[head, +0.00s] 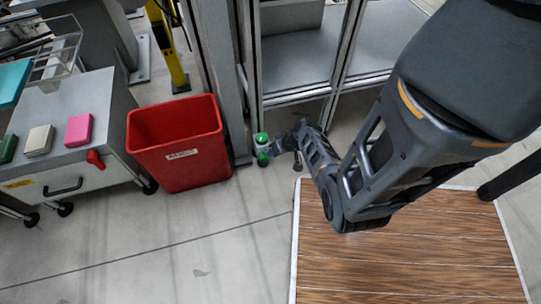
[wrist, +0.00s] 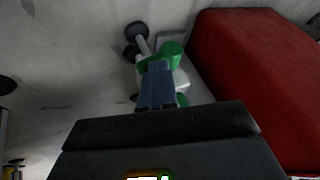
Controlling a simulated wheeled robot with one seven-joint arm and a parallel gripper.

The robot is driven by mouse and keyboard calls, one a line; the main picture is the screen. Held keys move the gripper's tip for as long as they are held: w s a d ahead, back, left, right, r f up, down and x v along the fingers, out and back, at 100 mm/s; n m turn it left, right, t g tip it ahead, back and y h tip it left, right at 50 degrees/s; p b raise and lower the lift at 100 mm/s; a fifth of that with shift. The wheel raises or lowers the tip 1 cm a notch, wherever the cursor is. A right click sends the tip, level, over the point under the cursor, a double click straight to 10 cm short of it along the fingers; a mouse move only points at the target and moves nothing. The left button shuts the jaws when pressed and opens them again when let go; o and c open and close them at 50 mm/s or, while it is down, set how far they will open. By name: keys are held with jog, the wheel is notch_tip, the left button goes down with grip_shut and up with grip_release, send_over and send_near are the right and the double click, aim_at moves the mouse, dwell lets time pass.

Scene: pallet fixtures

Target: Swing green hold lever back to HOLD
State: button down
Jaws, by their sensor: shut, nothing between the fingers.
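The green hold lever (head: 262,138) is small in the head view, at the foot of the grey frame post, with another green part (head: 263,158) just below it. In the wrist view a green part (wrist: 172,50) with a whitish body (wrist: 181,79) lies just beyond my fingers. My gripper (head: 274,148) is shut with nothing between its fingers. Its fingertips (wrist: 157,68) are close against the green part, overlapping it in the picture; I cannot tell whether they touch. My fingers hide part of the fixture, and the HOLD marking cannot be read.
A red bin (head: 176,122) stands left of the fixture, and its red side (wrist: 255,75) fills the right of the wrist view. A metal-framed shelf (head: 300,60) rises behind. A grey cart (head: 80,165) is at the left. A wooden-slat platform (head: 400,255) lies front right; floor front left is clear.

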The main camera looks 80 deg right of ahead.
jog(key=shift+s+d+f+b, duration=0.25)
jog(key=shift+s+f+b, duration=0.35)
jog(key=shift+b, duration=0.3)
jog(key=shift+s+f, duration=0.2)
jog(key=shift+f, duration=0.05)
